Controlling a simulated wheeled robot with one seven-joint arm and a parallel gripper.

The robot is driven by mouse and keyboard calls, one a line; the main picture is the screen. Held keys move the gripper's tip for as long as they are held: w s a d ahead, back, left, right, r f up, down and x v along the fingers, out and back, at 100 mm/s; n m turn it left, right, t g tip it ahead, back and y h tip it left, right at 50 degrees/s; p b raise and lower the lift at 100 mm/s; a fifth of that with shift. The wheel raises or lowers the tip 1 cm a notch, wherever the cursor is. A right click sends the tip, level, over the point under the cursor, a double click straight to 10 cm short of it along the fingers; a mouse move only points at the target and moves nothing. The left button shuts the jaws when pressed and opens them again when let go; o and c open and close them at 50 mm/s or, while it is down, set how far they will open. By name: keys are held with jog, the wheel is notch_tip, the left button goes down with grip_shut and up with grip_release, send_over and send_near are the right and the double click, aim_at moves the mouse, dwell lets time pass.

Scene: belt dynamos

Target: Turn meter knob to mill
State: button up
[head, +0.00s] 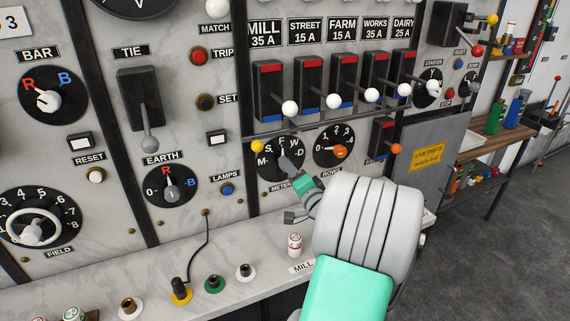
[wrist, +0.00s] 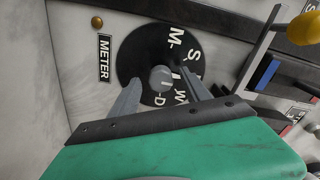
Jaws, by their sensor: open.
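The meter knob's black dial (head: 268,172) is on the marble panel, with letters M, S, F, W and D around it in the head view. In the wrist view the dial (wrist: 136,62) is turned sideways beside its METER label. The round grey knob (wrist: 162,77) shows at its centre; which letter it points to I cannot tell. My gripper (head: 289,166) reaches the dial from the lower right and hides part of it. In the wrist view my gripper (wrist: 163,88) is open, one finger on each side of the knob. Whether the fingers touch it is unclear.
The rower dial (head: 333,147) with its orange knob is close on the right. A row of black switches with white ball handles (head: 290,108) is above. A yellow ball (head: 257,146) stands out at the dial's upper left. A marble ledge (head: 255,262) with sockets runs below.

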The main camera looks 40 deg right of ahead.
jog(key=shift+x, duration=1.55)
jog(key=shift+c, duration=0.3)
grip_shut()
